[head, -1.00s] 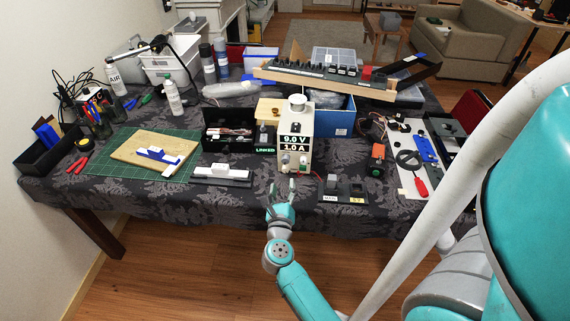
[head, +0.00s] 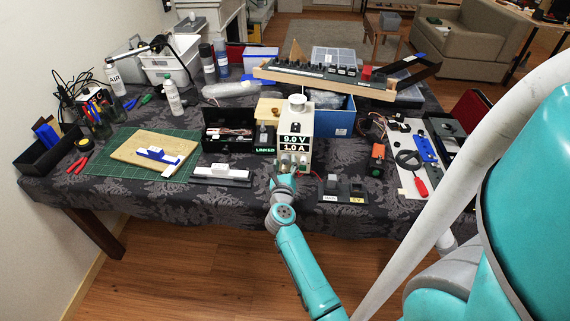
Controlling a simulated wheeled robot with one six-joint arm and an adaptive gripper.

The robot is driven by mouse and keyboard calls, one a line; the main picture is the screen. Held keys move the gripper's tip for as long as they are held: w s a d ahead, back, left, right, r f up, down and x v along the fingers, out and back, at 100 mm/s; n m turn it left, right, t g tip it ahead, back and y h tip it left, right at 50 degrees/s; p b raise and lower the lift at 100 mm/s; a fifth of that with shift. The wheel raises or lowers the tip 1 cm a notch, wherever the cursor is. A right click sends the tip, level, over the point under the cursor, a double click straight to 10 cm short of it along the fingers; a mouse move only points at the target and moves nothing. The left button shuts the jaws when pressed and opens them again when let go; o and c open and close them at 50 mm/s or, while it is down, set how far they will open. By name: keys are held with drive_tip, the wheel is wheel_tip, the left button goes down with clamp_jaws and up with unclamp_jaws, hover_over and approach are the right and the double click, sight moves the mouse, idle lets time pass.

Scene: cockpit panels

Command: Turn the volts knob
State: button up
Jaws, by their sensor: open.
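A white bench power supply (head: 295,128) stands upright near the table's front edge, with a display (head: 294,144) reading 9.0 V and 1.0 A. Small knobs sit low on its front face, under the display; the right one (head: 303,163) shows. Which knob is the volts knob cannot be read. My gripper (head: 282,177) is open, right in front of the lower left part of the supply's face and close to the left knob (head: 285,163). My fingers partly cover that area, and contact cannot be made out.
A black box marked LINKED (head: 239,140) and a grey bar-shaped device (head: 221,174) lie left of the supply. A small black switch panel (head: 343,190) lies to its right. A blue box (head: 336,122) stands behind. The floor in front is clear.

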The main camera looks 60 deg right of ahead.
clamp_jaws()
drive_tip(key=shift+n, duration=0.3)
drive_tip(key=n, duration=0.9)
idle(0.4)
idle(0.3)
